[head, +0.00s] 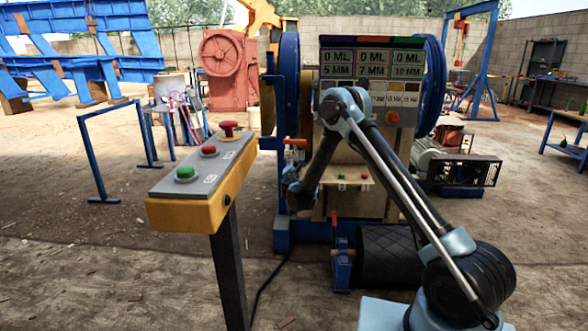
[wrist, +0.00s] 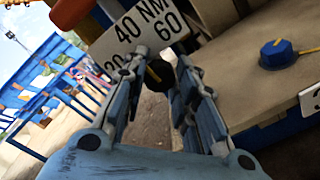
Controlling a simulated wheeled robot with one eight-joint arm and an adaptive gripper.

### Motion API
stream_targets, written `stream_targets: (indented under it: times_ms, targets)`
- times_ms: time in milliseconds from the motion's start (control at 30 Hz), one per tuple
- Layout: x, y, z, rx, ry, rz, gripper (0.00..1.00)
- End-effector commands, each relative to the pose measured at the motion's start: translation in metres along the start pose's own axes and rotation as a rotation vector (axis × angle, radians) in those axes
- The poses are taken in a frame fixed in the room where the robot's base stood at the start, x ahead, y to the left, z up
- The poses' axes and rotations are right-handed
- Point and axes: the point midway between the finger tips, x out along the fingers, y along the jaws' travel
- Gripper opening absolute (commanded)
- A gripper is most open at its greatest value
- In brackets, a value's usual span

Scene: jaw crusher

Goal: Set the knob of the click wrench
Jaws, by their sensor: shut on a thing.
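A dark knob (wrist: 158,74) sits between the fingertips of my gripper (wrist: 160,72) in the wrist view. The fingers stand on either side of it and hide its edges. A white scale plate (wrist: 135,28) above it reads 40 NM and 60, with a partly covered 20 at the left. An orange-red handle (wrist: 70,12) shows at the top left, and an orange handle also shows in the head view (head: 296,142). In the head view my gripper (head: 294,194) is at the left front of the crusher; its fingertips and the knob are hard to make out.
A blue knob with a yellow pointer (wrist: 285,53) sits on a beige panel to the right. The crusher (head: 350,150) with blue flywheels stands ahead. A yellow control box (head: 200,185) with green and red buttons stands to the left. A black roller (head: 390,257) is low in front.

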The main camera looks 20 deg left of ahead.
Motion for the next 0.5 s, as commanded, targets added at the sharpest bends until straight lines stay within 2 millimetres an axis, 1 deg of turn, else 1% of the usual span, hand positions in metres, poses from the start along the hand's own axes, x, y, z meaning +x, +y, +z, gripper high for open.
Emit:
stream_targets:
  times_ms: [200,500]
  targets:
    - [0.0005,-0.0019,0.0005,0.047,-0.001,-0.002,0.03]
    - [0.0006,-0.0020,0.0006,0.055,-0.002,-0.003,0.03]
